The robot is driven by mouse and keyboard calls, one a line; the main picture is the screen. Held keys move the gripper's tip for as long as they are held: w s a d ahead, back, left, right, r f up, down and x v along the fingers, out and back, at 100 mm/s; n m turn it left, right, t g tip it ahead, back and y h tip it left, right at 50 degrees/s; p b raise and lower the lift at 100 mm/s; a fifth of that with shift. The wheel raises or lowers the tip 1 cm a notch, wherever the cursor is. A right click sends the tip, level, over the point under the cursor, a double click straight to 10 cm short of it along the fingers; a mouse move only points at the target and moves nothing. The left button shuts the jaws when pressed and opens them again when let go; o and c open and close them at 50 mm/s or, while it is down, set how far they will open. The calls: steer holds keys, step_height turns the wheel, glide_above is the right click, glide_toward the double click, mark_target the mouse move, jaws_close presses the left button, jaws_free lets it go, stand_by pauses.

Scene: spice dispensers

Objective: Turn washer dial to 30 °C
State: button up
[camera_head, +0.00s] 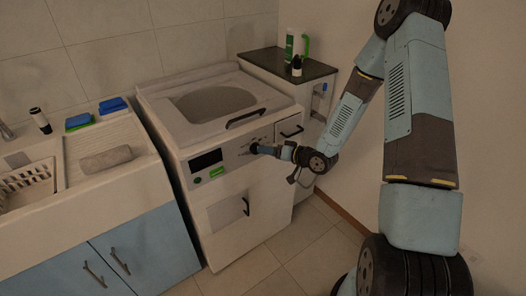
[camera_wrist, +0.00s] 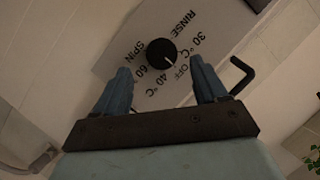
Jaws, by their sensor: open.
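The washer (camera_head: 165,115) stands against the back wall, with its control panel facing my arm. The round black dial (camera_wrist: 161,52) shows in the wrist view, with a white pointer mark aimed to the lower right, toward OFF. Labels around it read RINSE, 30 °C, OFF, 40 °C, 60 ° and SPIN. The 30 °C label (camera_wrist: 192,45) is to the right of the dial. My gripper (camera_wrist: 160,70) is open, its two blue fingers apart below the dial in the picture, not closed on it. In the head view my gripper (camera_head: 258,149) is at the panel and hides the dial.
The panel has a dark display (camera_head: 206,160) and a green button (camera_head: 216,172). A black handle (camera_wrist: 243,74) is close to the right finger in the wrist view. A sink counter (camera_head: 115,135) stands left, and a dark-topped cabinet (camera_head: 285,64) with bottles stands right.

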mark_target(256, 149)
steer(key=x, duration=0.4)
steer(key=shift+w+a, duration=0.1)
steer(key=shift+c, duration=0.5)
steer(key=c, duration=0.9)
steer(key=shift+d+f, duration=0.1)
steer(key=shift+d, duration=0.15)
steer(key=shift+c, duration=0.3)
steer(key=shift+a, duration=0.1)
